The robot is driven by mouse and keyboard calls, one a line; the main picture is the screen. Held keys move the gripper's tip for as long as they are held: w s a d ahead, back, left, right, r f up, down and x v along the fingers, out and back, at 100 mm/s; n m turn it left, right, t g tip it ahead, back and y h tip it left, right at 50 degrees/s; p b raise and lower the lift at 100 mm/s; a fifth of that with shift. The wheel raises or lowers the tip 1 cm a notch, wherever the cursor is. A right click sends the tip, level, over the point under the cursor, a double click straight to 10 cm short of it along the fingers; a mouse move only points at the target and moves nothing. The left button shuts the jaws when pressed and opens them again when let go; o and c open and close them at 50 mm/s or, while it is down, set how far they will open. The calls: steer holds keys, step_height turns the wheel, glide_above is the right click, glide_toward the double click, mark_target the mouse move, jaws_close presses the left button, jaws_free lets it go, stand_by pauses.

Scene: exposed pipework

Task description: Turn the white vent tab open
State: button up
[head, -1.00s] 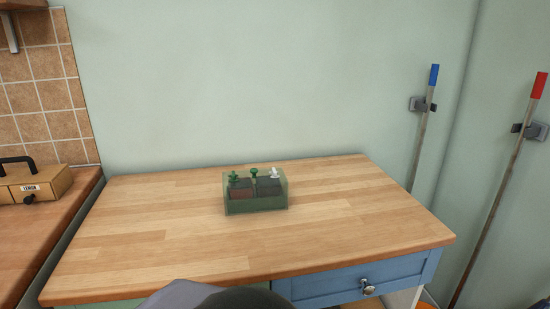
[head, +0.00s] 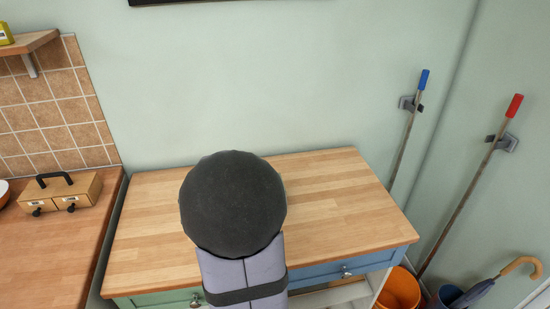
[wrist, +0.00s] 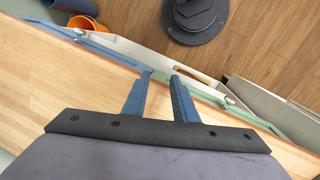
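The white vent tab is not visible in either view now. In the head view the round dark joint of my arm covers the middle of the wooden worktop, where the small green box with the tab stood earlier. My gripper (wrist: 160,76) shows in the wrist view with its two blue-grey fingers apart and nothing between them. It is over the front edge of the worktop (wrist: 60,90), with drawer fronts and floor beyond the fingertips.
The bare worktop (head: 345,205) is clear to the right of my arm. A wooden box with a black handle (head: 62,190) stands on the left counter. Two poles with blue (head: 424,79) and red (head: 514,105) grips hang at right. An orange bucket (head: 400,290) stands below.

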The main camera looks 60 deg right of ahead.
steer(key=w+d+r+m+t+h+p, duration=0.1)
steer(key=w+d+r+t+p, duration=0.15)
steer(key=d+r, duration=0.35)
steer(key=w+d+r+m+t+p, duration=0.1)
steer(key=w+d+r, duration=0.25)
steer(key=d, duration=0.55)
steer(key=w+d+r+m+t+h+p, duration=0.1)
steer(key=w+d+r+t+p, duration=0.15)
steer(key=d+r, duration=0.35)
steer(key=shift+g, duration=0.4)
steer(key=shift+d+p+x, duration=0.25)
steer(key=shift+p+x, duration=0.15)
steer(key=shift+x, duration=1.85)
steer(key=shift+d+p+x, duration=0.2)
steer(key=shift+p+x, duration=0.15)
steer(key=shift+x, duration=1.9)
steer(key=shift+r, duration=0.15)
steer(key=shift+c, duration=0.6)
jaws_close()
